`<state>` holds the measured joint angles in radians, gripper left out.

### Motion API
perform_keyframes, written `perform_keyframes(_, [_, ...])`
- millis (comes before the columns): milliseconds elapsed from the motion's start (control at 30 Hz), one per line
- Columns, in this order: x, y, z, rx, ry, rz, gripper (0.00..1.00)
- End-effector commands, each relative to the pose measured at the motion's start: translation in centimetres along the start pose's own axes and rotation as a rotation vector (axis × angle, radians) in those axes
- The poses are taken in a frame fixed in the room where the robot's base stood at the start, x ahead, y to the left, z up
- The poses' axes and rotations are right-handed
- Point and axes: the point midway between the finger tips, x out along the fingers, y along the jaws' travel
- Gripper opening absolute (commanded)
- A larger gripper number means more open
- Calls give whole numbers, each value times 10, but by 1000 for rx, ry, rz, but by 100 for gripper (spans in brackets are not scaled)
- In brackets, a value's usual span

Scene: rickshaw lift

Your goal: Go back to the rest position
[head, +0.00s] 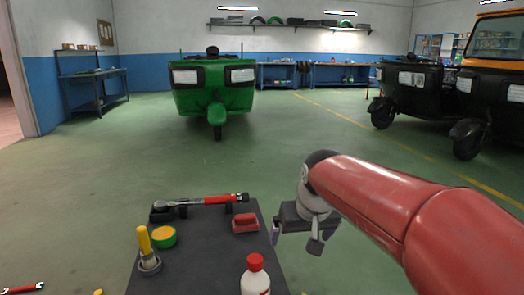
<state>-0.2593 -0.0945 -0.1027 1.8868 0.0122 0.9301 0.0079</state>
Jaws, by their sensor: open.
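My red arm reaches in from the right in the head view. My gripper (296,243) hangs at its end, just right of the dark cart top (205,262). Its fingers point down and stand apart, with nothing seen between them. It is beside the cart top and not visibly touching anything. Part of the gripper is hidden by its own wrist.
On the cart top are a red-handled torque wrench (205,200), a yellow-handled tool (145,245), a green-yellow roll (163,236), a red block (245,222) and a red-capped bottle (256,277). A green rickshaw (213,88) stands ahead, dark ones (410,85) at right. Floor between is clear.

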Motion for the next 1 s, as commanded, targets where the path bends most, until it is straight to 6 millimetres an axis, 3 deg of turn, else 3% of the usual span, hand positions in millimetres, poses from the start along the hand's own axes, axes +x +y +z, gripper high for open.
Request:
perform_keyframes(167, [-26, 17, 50, 35, 21, 9, 98])
perform_keyframes(300, [-43, 29, 112, 68, 45, 28, 98])
perform_keyframes(400, [-46, 34, 155, 90, 59, 48, 98])
perform_keyframes(533, [-44, 37, 196, 109, 70, 72, 98])
perform_keyframes(700, [-41, 38, 219, 121, 76, 87, 98])
perform_keyframes(900, [-40, 38, 221, 121, 74, 88, 98])
perform_keyframes(1000, [-40, 38, 221, 121, 74, 87, 87])
